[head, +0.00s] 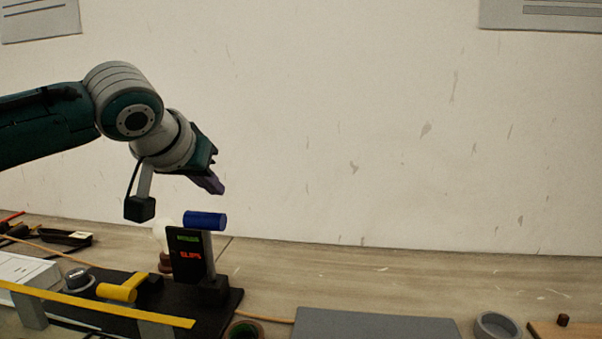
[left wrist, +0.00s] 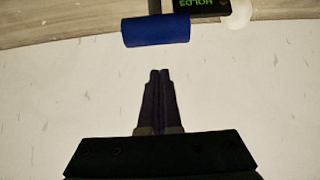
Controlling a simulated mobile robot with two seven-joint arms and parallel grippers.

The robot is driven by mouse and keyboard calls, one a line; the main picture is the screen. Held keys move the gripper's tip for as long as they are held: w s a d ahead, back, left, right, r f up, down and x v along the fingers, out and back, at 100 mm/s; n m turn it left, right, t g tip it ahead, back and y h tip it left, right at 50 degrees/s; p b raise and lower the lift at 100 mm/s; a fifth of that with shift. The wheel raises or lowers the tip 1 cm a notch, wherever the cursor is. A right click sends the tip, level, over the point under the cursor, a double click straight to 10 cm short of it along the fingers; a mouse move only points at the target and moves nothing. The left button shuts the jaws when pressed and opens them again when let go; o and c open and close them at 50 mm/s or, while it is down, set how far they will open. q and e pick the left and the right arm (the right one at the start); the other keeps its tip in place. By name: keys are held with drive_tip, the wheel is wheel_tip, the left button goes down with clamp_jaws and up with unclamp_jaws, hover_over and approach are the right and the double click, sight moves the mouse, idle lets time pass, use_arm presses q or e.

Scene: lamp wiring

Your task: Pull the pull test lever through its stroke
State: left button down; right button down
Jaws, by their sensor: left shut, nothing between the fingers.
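A blue cylindrical handle (head: 205,220) sits on top of a grey upright post (head: 209,252), which looks like the pull test lever. A black display (head: 186,256) beside the post carries green text above and red text below. My left gripper (head: 218,187) is shut and empty, a little above the blue handle and apart from it. In the left wrist view the shut fingers (left wrist: 160,74) point toward the blue handle (left wrist: 156,30), with a gap between. There the display's green text (left wrist: 194,3) reads HOLDS. My right gripper is not in view.
A black base plate (head: 215,312) carries the post. A yellow handle (head: 122,290), a dark knob (head: 77,278) and a long yellow bar (head: 100,305) are to its left. A pale bulb (head: 161,232) stands behind the display. A grey slab (head: 375,325) and grey ring (head: 495,326) lie right.

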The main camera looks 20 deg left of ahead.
sight(208, 249)
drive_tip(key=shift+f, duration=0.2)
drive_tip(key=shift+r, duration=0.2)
use_arm(q)
drive_tip(key=shift+s+d+f+p, duration=0.25)
drive_tip(key=shift+s+f+p, duration=0.25)
drive_tip(key=shift+s+f, duration=0.65)
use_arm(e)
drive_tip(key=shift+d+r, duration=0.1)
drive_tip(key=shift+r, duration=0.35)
use_arm(q)
drive_tip(key=shift+w, duration=0.1)
drive_tip(key=shift+f, duration=0.1)
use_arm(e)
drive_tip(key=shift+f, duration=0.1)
